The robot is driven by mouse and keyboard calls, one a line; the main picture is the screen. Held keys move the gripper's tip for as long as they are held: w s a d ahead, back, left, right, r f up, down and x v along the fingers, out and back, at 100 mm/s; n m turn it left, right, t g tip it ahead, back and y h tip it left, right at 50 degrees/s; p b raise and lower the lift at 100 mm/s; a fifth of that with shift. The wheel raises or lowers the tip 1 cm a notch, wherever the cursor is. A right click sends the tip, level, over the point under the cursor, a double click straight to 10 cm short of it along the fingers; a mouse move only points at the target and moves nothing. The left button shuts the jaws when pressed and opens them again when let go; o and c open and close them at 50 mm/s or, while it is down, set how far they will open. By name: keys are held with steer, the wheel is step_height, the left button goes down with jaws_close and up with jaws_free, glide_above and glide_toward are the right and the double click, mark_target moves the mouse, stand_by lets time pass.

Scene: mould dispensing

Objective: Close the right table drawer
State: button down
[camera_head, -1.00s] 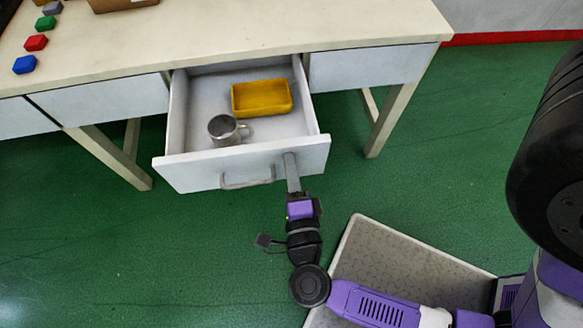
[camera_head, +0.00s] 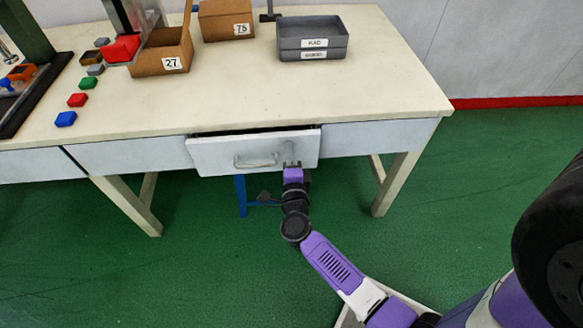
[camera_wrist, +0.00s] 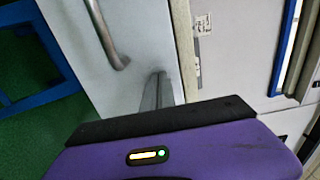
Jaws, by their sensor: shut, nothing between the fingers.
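The drawer (camera_head: 215,156) under the table is slid most of the way in. Its white front still stands out a little from the table, with a narrow dark gap along its top. Its inside is hidden. A grey bar handle (camera_head: 256,161) is on the front. My gripper (camera_head: 291,165) is shut and empty, with its fingertips at the drawer front to the right of the handle. In the wrist view the shut fingers (camera_wrist: 157,92) point at the white front, beside the handle (camera_wrist: 107,38).
The table (camera_head: 380,98) carries two cardboard boxes (camera_head: 161,64) (camera_head: 226,20), a stacked grey tray (camera_head: 313,40) and several small coloured blocks. A table leg (camera_head: 398,184) stands right of my arm. A blue frame (camera_head: 241,195) stands beneath the drawer. Green floor is open in front.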

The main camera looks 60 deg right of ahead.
steer(key=shift+x, duration=1.85)
steer(key=shift+r, duration=0.1)
steer(key=v, duration=0.8)
steer(key=shift+a+p, duration=0.15)
steer(key=shift+p, duration=0.2)
